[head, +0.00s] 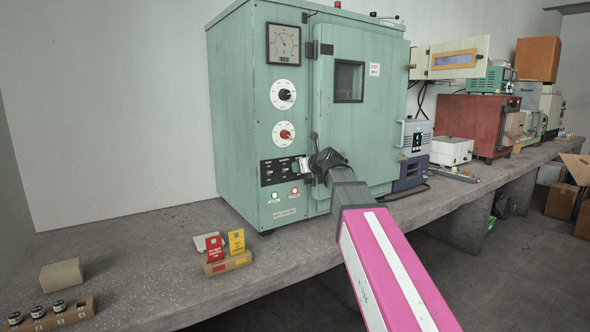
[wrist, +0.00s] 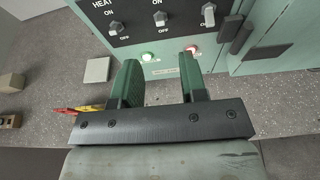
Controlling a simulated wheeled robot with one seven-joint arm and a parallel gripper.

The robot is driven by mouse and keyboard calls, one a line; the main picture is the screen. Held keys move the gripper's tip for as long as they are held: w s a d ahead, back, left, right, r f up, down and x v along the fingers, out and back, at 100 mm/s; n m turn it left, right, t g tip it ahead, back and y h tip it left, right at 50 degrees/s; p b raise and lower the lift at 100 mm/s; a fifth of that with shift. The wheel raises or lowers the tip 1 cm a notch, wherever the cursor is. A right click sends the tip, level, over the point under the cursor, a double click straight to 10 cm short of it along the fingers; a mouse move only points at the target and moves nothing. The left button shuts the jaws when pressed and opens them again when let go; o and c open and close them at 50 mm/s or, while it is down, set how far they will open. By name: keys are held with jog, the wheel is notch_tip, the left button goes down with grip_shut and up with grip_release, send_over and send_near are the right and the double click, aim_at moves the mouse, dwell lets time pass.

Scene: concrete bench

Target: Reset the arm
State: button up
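My gripper (head: 306,165) is in front of the lower control panel of a green oven (head: 245,120) in the head view, at the end of my outstretched arm. In the wrist view my gripper (wrist: 162,68) shows two green fingers spread apart with nothing between them. Beyond the fingertips are the black switch panel (wrist: 130,40) with several ON/OFF switches, a lit green lamp (wrist: 148,57) and a red lamp (wrist: 192,51). I cannot tell whether a finger touches the oven. In the head view the gripper hides part of the panel.
The oven stands on a concrete bench (head: 150,235). Small red and yellow cards in a holder (head: 228,263), a beige block (head: 61,275) and a rack of small jars (head: 50,314) lie to the left. A blue-grey device (head: 415,150) and a red oven (head: 472,118) stand right.

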jog(key=shift+s+d+r, duration=0.15)
jog(key=shift+s+d, duration=0.15)
jog(key=shift+s, duration=0.15)
jog(key=s+d+f+n+g+h, duration=0.1)
jog(key=s+d+f+n+g, duration=0.15)
jog(key=f+n, duration=0.45)
jog(key=s+d+f+n+g+h, duration=0.1)
jog(key=s+d+f+n+h, duration=0.15)
jog(key=f, duration=0.95)
jog(key=s+d+f+n+g+h, duration=0.1)
jog(key=s+d+f+n+g, duration=0.25)
jog(key=f, duration=0.55)
jog(key=s+d+f+n+g+h, duration=0.1)
jog(key=s+d+f+n, duration=0.3)
jog(key=s+f+n, duration=0.4)
jog(key=s+d+f+n+g+h, duration=0.2)
jog(key=s+d+f+n+g, duration=0.2)
jog(key=s+f+n, duration=0.4)
notch_tip(320, 180, down, 3)
jog(key=shift+s+d, duration=0.4)
jog(key=shift+d, duration=0.15)
jog(key=shift+h, duration=0.25)
